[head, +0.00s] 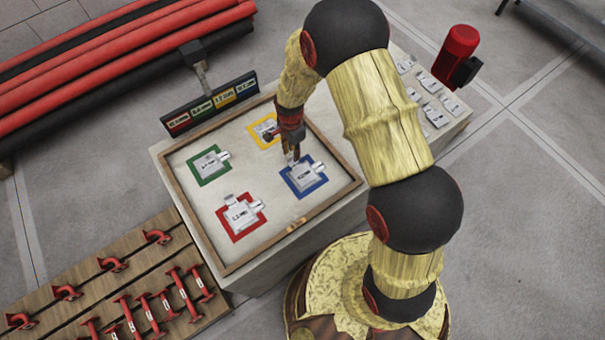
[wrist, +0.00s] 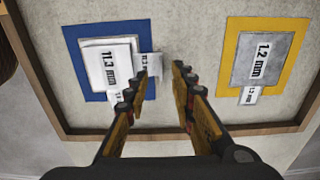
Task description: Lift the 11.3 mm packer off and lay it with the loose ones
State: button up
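The 11.3 mm packer (wrist: 105,62) is a pale plate with a printed label and a small tab, lying on the blue square. It shows in the head view (head: 303,175) on the front right of the tray. A second tab with a partly hidden label sticks out at its lower edge, and what lies beneath cannot be told. My gripper (wrist: 164,66) is open and empty, above the tray between the blue and yellow squares, with its left finger over the right tab. In the head view my gripper (head: 292,157) is just behind the packer. Loose packers (head: 433,86) lie at the table's right end.
The wooden-rimmed tray (head: 194,224) also has green (head: 209,165), red (head: 240,215) and yellow (head: 263,130) squares bearing packers. A dark board with coloured labels (head: 210,103) stands behind it. A red cylinder (head: 459,48) is near the loose packers. My arm crosses between them.

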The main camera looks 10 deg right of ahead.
notch_tip(320, 180, down, 3)
jog(key=shift+r, duration=0.1)
grip_shut()
dwell(0.7)
